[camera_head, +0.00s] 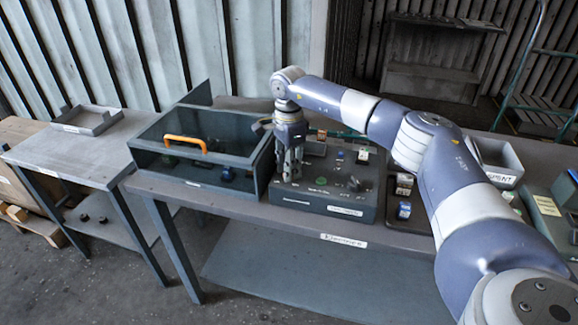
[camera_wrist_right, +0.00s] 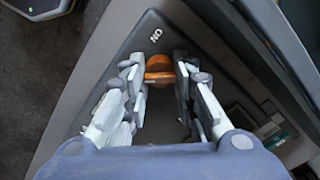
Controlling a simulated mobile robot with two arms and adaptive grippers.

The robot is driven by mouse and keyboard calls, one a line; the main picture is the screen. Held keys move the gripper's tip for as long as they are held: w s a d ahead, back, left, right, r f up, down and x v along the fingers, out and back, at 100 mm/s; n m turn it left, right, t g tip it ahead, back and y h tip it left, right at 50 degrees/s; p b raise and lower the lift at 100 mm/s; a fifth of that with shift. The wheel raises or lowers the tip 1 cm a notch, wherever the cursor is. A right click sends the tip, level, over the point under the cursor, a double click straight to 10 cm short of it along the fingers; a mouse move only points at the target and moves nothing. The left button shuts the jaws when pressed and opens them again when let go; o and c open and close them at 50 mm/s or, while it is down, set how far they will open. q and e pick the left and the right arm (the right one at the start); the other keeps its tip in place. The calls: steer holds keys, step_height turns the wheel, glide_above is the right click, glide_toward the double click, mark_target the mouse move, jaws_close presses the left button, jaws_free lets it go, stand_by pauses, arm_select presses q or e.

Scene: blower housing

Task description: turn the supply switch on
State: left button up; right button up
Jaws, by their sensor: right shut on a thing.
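My right gripper (camera_head: 290,172) reaches down over the left end of a dark grey control box (camera_head: 318,203) on the bench. In the right wrist view, its fingers (camera_wrist_right: 160,74) stand on both sides of an orange switch knob (camera_wrist_right: 158,62) and are closed on it. A white ON label (camera_wrist_right: 155,35) lies just beyond the knob and reads upside down. The knob looks crosswise between the fingers; its exact angle is hard to tell. In the head view the gripper hides the knob. My left gripper is not in view.
Left of the control box stands a clear-walled case (camera_head: 258,172) with an orange handle (camera_head: 185,142). A side table (camera_head: 75,150) with a shallow tray (camera_head: 87,128) stands further left. Small parts lie right of the box, near a grey bin (camera_head: 503,165).

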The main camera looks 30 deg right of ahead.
steer(key=shift+m, duration=0.5)
steer(key=m+p, duration=0.1)
steer(key=m, duration=0.3)
steer(key=shift+r, duration=0.1)
steer(key=m, duration=0.4)
steer(key=m+p, duration=0.1)
steer(key=m, duration=0.3)
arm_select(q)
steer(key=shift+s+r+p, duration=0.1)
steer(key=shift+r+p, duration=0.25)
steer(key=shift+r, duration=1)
arm_select(e)
steer(key=shift+m, duration=2.2)
